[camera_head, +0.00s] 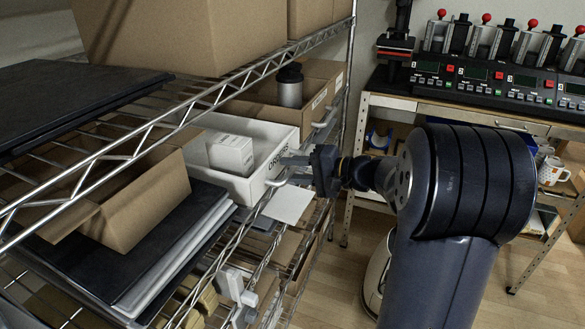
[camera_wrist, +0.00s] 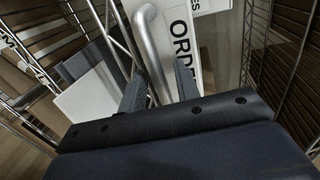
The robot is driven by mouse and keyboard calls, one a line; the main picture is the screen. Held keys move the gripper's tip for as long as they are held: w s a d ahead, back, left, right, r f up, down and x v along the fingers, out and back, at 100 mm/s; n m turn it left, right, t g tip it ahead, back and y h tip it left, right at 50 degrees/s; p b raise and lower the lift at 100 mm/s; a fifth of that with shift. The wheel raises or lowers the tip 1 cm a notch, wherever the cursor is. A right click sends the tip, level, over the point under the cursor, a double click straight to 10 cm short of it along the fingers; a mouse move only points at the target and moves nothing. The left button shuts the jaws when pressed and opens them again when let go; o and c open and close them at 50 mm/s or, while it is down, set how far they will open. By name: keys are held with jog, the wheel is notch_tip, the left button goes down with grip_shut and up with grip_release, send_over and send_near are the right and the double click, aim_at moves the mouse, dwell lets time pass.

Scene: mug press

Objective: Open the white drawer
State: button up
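The white drawer (camera_head: 225,185) is an open-topped bin on the wire shelf, with "ORDERS" on its front and a small white box (camera_head: 231,154) inside. Its front looks roughly in line with the cardboard bin beside it. Its bar handle (camera_wrist: 150,42) stands out from the front in the wrist view. My gripper (camera_head: 286,170) is at the drawer's front by the handle. In the wrist view my gripper (camera_wrist: 160,80) is open, one finger on each side of the handle, with gaps visible. The handle's lower end is hidden behind the gripper body.
A cardboard bin (camera_head: 262,115) holding a dark canister (camera_head: 289,86) is beside the drawer. Black and grey binders (camera_head: 180,250) and an open carton (camera_head: 135,205) lie on its other side. A wire shelf rail crosses above. A bench with a mug press (camera_head: 480,85) stands right.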

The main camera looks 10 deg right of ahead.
jog(key=shift+w+a+f, duration=0.1)
jog(key=shift+w+a, duration=0.05)
jog(key=shift+a, duration=0.05)
grip_shut()
dwell(0.5)
